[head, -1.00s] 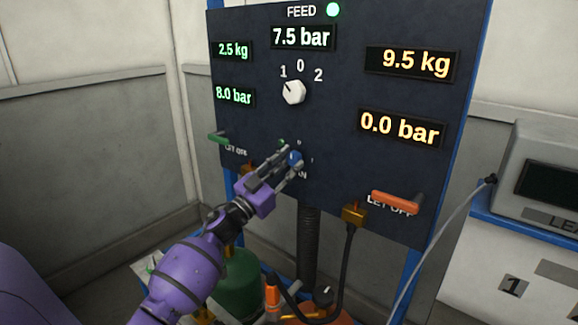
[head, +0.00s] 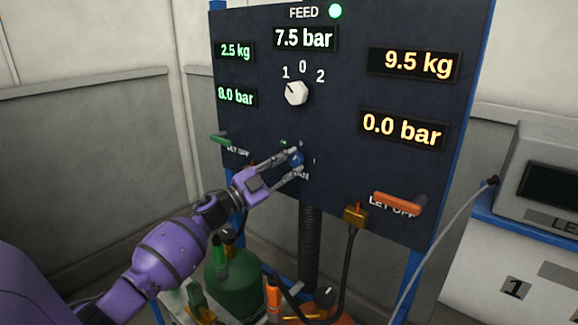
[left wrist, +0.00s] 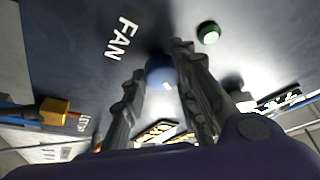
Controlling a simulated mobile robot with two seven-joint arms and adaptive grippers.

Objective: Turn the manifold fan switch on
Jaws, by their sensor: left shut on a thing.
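The fan switch is a small blue knob (head: 297,160) low in the middle of the dark panel, partly covered by my gripper. In the left wrist view the blue knob (left wrist: 160,70) has a white mark, and the word FAN is printed beside it. My left gripper (head: 298,162) is shut on the blue knob, one finger on each side; both fingers (left wrist: 160,62) show in the wrist view. A small dark green round lamp or button (left wrist: 208,32) sits near the knob. My right gripper is in neither view.
Above is a white feed selector (head: 296,92), its pointer towards 1. A green lever (head: 220,139) is at left and an orange lever (head: 398,203) at right. A green cylinder (head: 232,272) and a black hose (head: 309,245) are below the panel.

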